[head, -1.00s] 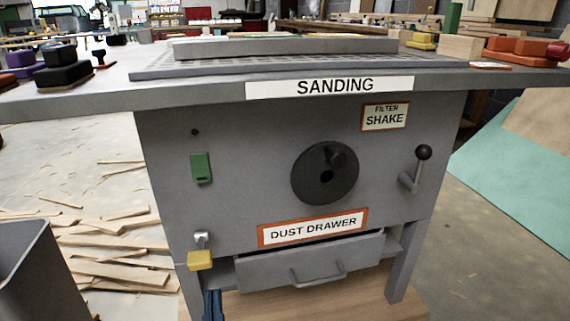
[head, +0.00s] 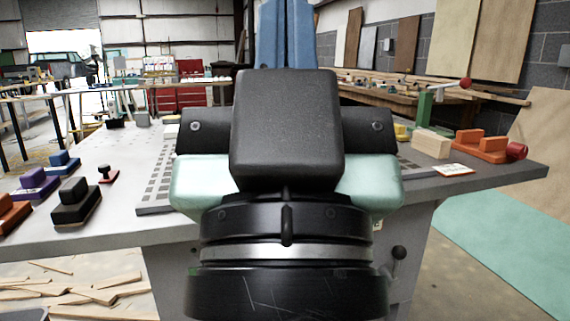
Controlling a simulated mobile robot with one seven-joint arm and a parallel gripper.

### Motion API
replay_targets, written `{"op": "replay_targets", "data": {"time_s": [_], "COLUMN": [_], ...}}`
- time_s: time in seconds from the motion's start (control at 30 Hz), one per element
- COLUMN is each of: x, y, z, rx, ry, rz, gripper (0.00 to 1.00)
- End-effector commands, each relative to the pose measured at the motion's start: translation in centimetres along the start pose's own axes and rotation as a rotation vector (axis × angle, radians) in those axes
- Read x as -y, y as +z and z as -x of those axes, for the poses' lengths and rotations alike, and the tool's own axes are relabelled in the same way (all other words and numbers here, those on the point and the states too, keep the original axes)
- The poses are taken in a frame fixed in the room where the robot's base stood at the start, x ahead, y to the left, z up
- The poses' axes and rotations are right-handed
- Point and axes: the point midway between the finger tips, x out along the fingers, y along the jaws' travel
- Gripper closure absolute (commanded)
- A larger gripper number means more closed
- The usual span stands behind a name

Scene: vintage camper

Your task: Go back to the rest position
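My gripper (head: 285,32) shows as blue parts at the top centre of the head view, pointing up. Its tips run past the top edge of the picture. The black wrist block and pale green arm parts below it are mine and hide its base. I cannot see whether the fingers are apart or together. No held object shows. My arm is folded up in front of the sanding table (head: 95,235) and covers its middle, with most of its front panel.
Black (head: 75,203), purple (head: 36,184) and blue (head: 63,163) sanding blocks lie on the table's left. A wood block (head: 432,144) and an orange tool (head: 482,149) are on its right. Wood scraps (head: 75,290) litter the floor at left. A black-knobbed lever (head: 398,254) is on the front.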

Motion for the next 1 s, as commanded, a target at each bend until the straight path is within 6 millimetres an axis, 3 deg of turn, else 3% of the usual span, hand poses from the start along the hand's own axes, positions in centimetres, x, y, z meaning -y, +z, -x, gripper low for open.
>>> {"op": "replay_targets", "data": {"time_s": [0.03, 1.0], "x": [0.0, 0.1], "y": [-1.7, -21.4], "z": [-1.8, -22.8], "rx": [0.000, 0.001], "ry": [0.000, -0.002], "rz": [-0.001, -0.003], "gripper": [1.00, 1.00]}}
